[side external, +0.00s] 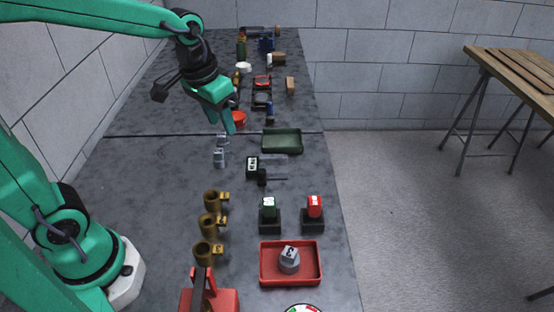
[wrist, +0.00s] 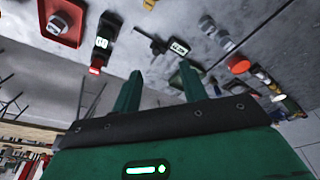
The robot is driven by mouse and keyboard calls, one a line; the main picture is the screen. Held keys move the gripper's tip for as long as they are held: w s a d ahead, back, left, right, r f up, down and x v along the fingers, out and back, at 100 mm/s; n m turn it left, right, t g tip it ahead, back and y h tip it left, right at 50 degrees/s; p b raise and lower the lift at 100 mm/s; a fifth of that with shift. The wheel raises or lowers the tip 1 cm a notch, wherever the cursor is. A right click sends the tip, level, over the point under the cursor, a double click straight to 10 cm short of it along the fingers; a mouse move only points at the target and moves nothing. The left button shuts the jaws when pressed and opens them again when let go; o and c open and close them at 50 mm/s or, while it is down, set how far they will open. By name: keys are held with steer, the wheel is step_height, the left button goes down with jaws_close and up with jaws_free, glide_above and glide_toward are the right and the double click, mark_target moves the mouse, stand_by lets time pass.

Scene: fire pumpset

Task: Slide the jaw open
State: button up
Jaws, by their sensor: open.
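What looks like the sliding-jaw device (side external: 262,170) lies on the dark table right of centre. It has a dark block with a white-marked face, a smaller black piece and grey bars. Which part is the moving jaw, and whether it is shut, I cannot tell. It also shows near the top middle of the wrist view (wrist: 178,47). My gripper (side external: 221,122) is open and empty above the table, farther back and left of the device, apart from it. Its two green fingers show spread apart in the wrist view (wrist: 158,75).
A green tray (side external: 283,148) lies just behind the device. Small grey cylinders (side external: 219,158) stand to its left. A red round piece (side external: 239,119) is by my fingers. Brass cups (side external: 211,201), green and red-topped blocks (side external: 314,206) and a red tray (side external: 263,279) are nearer.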

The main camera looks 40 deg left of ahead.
mark_target(261, 170)
steer(key=w+f+g, duration=0.1)
steer(key=w+f, duration=0.2)
steer(key=w+d+f, duration=0.1)
steer(key=w+f, duration=0.2)
steer(key=w+d+f+g, duration=0.1)
steer(key=w+f, duration=0.2)
steer(key=f, duration=0.1)
steer(key=shift+d+g, duration=0.15)
steer(key=shift+g, duration=0.15)
steer(key=shift+f, duration=0.1)
steer(key=shift+f, duration=3.8)
steer(key=shift+c, duration=0.4)
